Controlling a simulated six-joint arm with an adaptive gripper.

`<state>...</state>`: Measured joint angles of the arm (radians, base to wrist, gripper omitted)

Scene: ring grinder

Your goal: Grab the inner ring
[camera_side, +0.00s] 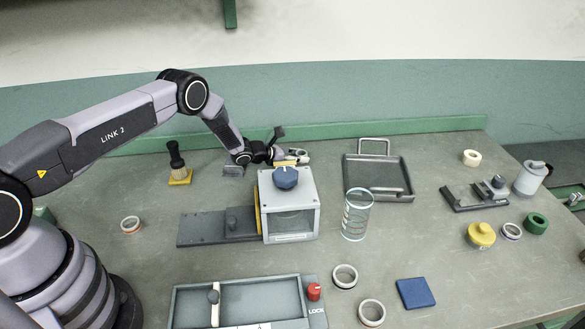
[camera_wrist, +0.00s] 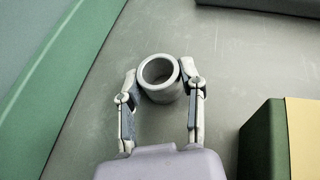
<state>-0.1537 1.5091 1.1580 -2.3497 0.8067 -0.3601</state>
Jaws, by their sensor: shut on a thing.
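The inner ring, a short thick grey ring (camera_wrist: 160,95), stands between the two fingertips of my gripper (camera_wrist: 160,76) in the wrist view. One finger touches each side of it, and my gripper is shut on it. The ring's open top faces the camera. In the side view my gripper (camera_side: 290,158) is low over the back of the bench, behind the grey machine box. The box partly hides the fingers there, and the ring is too small to make out clearly. I cannot tell whether the ring still rests on the bench.
The grey machine box (camera_side: 291,224) with a blue knob stands just in front of my gripper. A dark tray (camera_side: 378,178) lies to the right, and a brush (camera_side: 178,165) to the left. A green wall edge (camera_wrist: 65,85) runs close by. Other rings (camera_side: 345,276) lie in front.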

